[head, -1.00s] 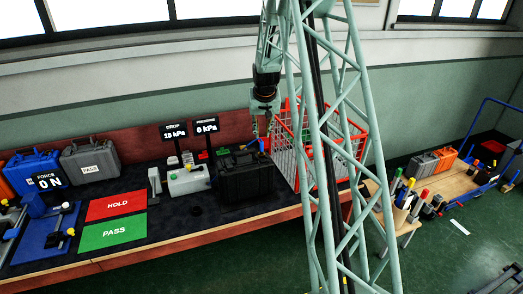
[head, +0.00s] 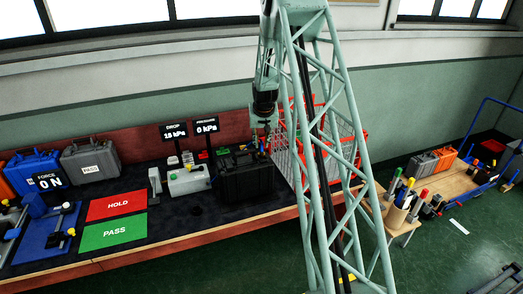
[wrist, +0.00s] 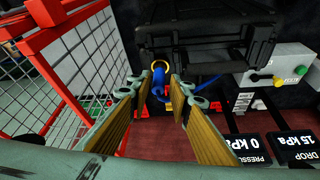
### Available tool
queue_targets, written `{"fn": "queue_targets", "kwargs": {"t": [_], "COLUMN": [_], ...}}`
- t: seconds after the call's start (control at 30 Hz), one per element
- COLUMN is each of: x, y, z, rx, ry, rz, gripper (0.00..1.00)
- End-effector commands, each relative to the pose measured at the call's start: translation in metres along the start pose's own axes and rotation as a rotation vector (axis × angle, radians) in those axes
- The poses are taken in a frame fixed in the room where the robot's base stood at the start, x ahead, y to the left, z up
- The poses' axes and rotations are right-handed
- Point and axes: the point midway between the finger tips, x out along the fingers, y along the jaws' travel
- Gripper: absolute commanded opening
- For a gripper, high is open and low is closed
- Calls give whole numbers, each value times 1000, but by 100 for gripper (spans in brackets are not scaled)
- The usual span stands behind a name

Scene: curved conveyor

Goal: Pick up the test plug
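A blue item with a yellow ring, which looks like the test plug (wrist: 159,75), shows in the wrist view beside the black case. A blue cord or strip runs from it to the right. My gripper (wrist: 158,88) is open, with one finger on each side of the blue item in the picture. I cannot tell how far below the fingertips it lies, and I see no clear contact. In the head view my gripper (head: 265,132) hangs over the back of the bench, behind the black case (head: 247,178). The plug is not clear there.
A red wire basket (wrist: 62,95) stands close on the left in the wrist view. A grey box with buttons (wrist: 280,75) and two pressure displays (wrist: 245,148) are on the right. Small red and green items lie near the fingers.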

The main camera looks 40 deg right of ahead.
Motion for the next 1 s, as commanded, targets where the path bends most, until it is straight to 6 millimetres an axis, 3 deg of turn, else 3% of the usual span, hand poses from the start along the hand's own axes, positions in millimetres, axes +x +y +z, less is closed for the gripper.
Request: {"fn": "queue_targets", "kwargs": {"t": [0.57, 1.0], "x": [5, 37], "y": [0, 2], "z": [0, -1], "rx": [0, 0], "ry": [0, -1], "rz": [0, 0], "gripper": [19, 19]}}
